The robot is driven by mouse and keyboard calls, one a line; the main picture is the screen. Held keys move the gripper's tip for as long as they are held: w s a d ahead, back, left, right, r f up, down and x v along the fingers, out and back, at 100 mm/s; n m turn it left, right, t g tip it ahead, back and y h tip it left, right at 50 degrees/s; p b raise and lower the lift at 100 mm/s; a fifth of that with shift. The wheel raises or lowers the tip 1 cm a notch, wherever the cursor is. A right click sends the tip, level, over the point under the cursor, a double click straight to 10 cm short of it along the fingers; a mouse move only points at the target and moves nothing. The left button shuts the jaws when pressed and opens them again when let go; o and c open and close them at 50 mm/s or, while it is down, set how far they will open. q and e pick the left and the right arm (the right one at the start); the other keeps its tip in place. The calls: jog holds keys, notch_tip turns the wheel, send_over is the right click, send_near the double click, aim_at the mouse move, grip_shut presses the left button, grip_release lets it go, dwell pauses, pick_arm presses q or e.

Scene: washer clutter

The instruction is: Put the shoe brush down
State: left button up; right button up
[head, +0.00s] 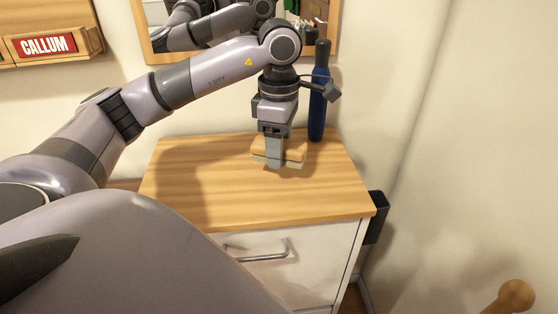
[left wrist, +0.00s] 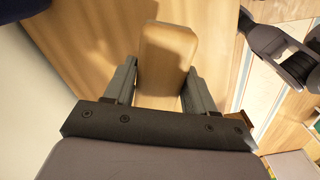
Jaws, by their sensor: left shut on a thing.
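The shoe brush (head: 293,150) has a light wooden back and a paler lower part. It is at the back right of the wooden cabinet top (head: 210,190), and I cannot tell whether its underside touches the surface. My left gripper (head: 274,160) points down and is shut on the brush. In the left wrist view, the brush's wooden back (left wrist: 166,60) lies between the two fingers of the gripper (left wrist: 160,85). My right gripper is not in view.
A tall blue bottle-like object (head: 318,95) with a dark top stands close behind and right of the brush. A mirror (head: 230,25) hangs on the wall behind. The front and left of the cabinet top are clear. A drawer handle (head: 257,252) is on the cabinet front.

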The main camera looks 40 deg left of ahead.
aim_at(279, 178)
pick_arm(q)
notch_tip(279, 178, down, 5)
jog(key=shift+r, duration=0.2)
jog(key=shift+f, duration=0.2)
jog(key=o, duration=1.1)
jog(key=shift+c, duration=0.2)
